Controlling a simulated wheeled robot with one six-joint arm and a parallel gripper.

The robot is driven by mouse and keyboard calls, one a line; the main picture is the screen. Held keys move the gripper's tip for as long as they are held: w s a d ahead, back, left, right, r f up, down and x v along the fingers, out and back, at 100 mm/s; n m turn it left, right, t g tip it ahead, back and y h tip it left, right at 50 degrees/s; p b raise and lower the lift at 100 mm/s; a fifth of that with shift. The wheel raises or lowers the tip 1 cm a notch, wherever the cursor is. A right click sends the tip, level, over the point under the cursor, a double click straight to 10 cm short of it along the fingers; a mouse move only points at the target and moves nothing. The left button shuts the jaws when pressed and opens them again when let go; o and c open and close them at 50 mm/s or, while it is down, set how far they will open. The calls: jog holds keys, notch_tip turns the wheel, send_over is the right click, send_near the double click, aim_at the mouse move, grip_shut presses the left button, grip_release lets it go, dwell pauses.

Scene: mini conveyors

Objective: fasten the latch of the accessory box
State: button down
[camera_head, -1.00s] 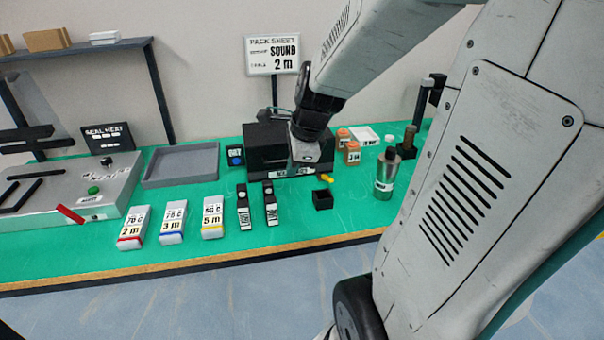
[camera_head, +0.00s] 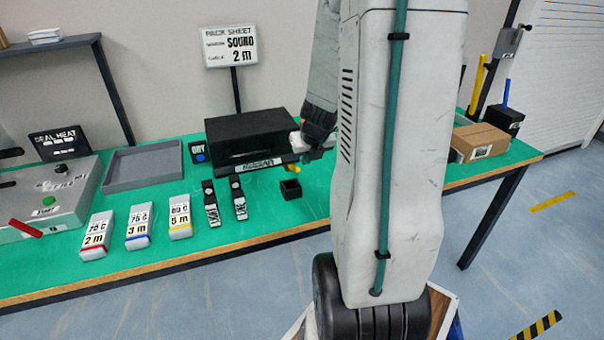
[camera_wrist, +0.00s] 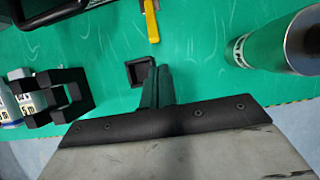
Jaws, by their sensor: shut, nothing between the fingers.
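The black box (camera_head: 250,128), apparently the accessory box, stands at the back of the green bench with a label on its front edge. A yellow lever (camera_head: 291,168), perhaps its latch, sticks out at the box's front right. The yellow lever (camera_wrist: 151,22) also shows at the top of the wrist view, pointing toward me. My gripper (camera_wrist: 156,86) is shut and empty, apart from the lever. In the head view my gripper is beside the box's right end, partly hidden by my arm. I cannot tell whether the latch is fastened.
A small open black bin (camera_head: 290,189) sits in front of the lever. Two black labelled pieces (camera_head: 238,198) and several white packs (camera_head: 139,226) lie to its left. A silver and green bottle (camera_wrist: 285,45) stands at right in the wrist view. A grey tray (camera_head: 143,167) is farther left.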

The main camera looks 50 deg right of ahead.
aim_at(294, 168)
jog(key=shift+x, duration=4.65)
